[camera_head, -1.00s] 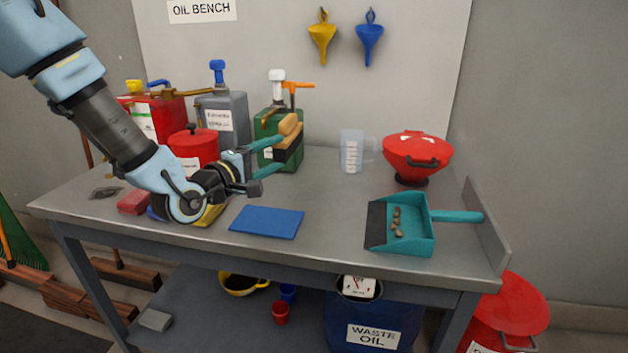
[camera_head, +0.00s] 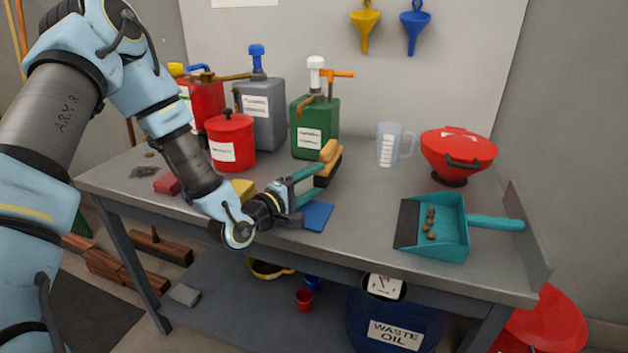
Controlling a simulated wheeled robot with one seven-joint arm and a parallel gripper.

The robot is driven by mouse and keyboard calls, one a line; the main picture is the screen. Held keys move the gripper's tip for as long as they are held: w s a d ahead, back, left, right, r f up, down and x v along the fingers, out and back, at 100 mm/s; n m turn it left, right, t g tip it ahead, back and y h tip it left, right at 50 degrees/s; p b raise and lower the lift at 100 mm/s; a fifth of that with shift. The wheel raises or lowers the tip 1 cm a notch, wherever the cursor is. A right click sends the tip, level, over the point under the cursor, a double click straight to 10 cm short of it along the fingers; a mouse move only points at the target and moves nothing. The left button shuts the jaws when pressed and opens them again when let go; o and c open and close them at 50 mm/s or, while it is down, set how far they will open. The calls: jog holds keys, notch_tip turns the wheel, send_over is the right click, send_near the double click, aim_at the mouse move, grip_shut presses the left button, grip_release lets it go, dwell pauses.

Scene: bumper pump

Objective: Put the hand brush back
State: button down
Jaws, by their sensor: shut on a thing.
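The hand brush (camera_head: 328,156) has a tan wooden back and dark bristles. My gripper (camera_head: 316,179), with teal fingers, is shut on it. The brush is held tilted over the bench, in front of the green oil can (camera_head: 314,128) and behind the blue mat (camera_head: 319,217). I cannot tell whether it touches the bench top. My gripper and wrist hide part of the mat. The teal dustpan (camera_head: 452,236) lies on the right of the bench with several brown lumps (camera_head: 431,224) in it.
A red lidded can (camera_head: 231,142), a grey can (camera_head: 262,112) and a clear jug (camera_head: 389,146) stand at the back. A raised edge (camera_head: 525,235) bounds the bench's right end. Bench between mat and dustpan is clear.

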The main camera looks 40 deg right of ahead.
jog(key=shift+a+f+b, duration=0.1)
jog(key=shift+f+b, duration=0.5)
jog(key=shift+f, duration=0.05)
jog(key=shift+c, duration=2.1)
grip_release()
jog(key=shift+f, duration=0.15)
jog(key=shift+r+p, duration=0.35)
jog(key=shift+p, duration=0.05)
jog(key=shift+a+r, duration=0.1)
jog(key=shift+a, duration=0.15)
jog(key=a, duration=0.3)
jog(key=s+a+b, duration=0.1)
jog(key=a, duration=0.2)
jog(key=a+b, duration=0.1)
jog(key=a, duration=0.2)
jog(key=shift+s+a+r, duration=0.2)
jog(key=shift+s+a, duration=0.2)
jog(key=shift+s+a+r+b, duration=0.15)
jog(key=shift+a+b, duration=0.2)
jog(key=shift+a, duration=0.35)
